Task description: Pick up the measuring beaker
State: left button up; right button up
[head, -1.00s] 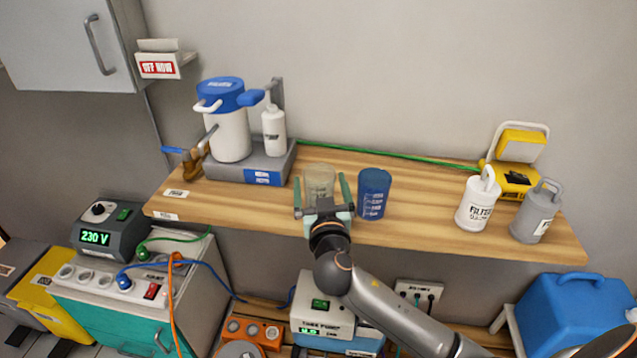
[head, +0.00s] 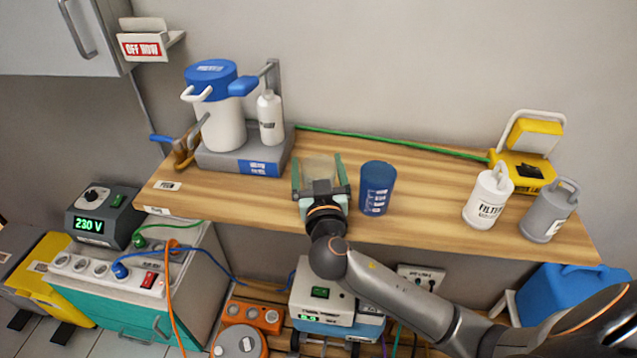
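The measuring beaker (head: 320,167) is a translucent, beige-looking cup standing on the wooden shelf (head: 430,225), left of the blue cup. My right gripper (head: 318,172) reaches in from the front, with one green finger on each side of the beaker. The fingers look open, and I see no clear contact with the beaker's wall. The gripper's body hides the lower front of the beaker. My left gripper is not in view.
A blue cup (head: 377,188) stands close to the right finger. A white and blue canister (head: 219,110) and a white bottle (head: 270,118) stand on a grey base at left. A white filter bottle (head: 488,198) and a grey bottle (head: 549,211) are at right.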

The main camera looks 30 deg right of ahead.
jog(key=c, duration=1)
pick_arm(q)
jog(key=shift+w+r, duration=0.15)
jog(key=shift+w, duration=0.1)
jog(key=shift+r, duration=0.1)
pick_arm(e)
jog(key=shift+r, duration=0.1)
